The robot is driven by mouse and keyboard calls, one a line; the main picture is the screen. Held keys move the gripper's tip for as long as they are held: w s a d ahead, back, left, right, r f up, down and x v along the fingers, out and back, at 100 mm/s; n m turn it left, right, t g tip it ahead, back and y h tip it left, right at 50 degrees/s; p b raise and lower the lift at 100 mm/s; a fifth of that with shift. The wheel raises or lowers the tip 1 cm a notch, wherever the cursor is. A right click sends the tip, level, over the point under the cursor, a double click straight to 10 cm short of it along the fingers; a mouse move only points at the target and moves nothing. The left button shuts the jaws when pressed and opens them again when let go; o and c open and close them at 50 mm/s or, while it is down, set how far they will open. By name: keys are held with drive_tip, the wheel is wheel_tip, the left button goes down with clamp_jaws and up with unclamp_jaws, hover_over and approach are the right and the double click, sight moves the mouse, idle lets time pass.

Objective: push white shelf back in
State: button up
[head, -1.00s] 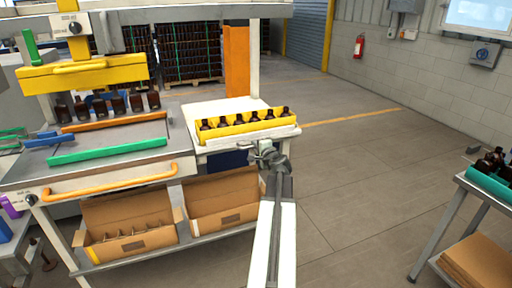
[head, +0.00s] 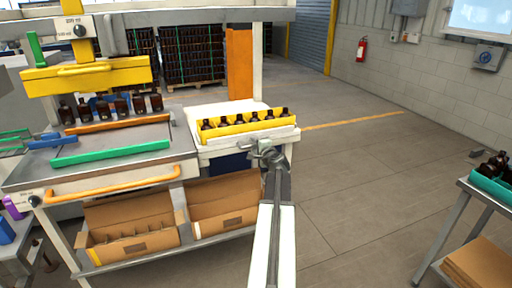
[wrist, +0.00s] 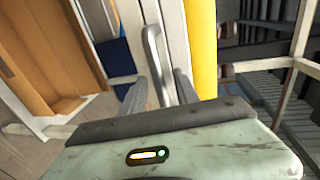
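The white shelf (head: 225,143) juts from the right part of the workstation, with its pale top and front edge showing. A yellow tray (head: 238,128) with a row of amber bottles (head: 253,117) stands along its front. My gripper (head: 260,150) is at the shelf's front edge, below the tray, in the head view. In the wrist view a light grey bar handle (wrist: 152,45) on the white front runs between my two fingers (wrist: 160,85). The fingers look apart, one on each side of the handle. Whether either touches it is hard to tell.
Open cardboard boxes (head: 130,243) stand on the lower rack, left of my arm. A steel bench surface (head: 110,140) with more bottles is at left. A side table (head: 466,186) with a teal crate stands at far right. The floor (head: 365,190) between is clear.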

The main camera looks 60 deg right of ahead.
drive_tip(key=p+v, duration=0.1)
drive_tip(key=v, duration=0.6)
drive_tip(key=shift+s+a+p, duration=0.25)
drive_tip(key=shift+s+p, duration=0.05)
drive_tip(key=shift+s, duration=0.05)
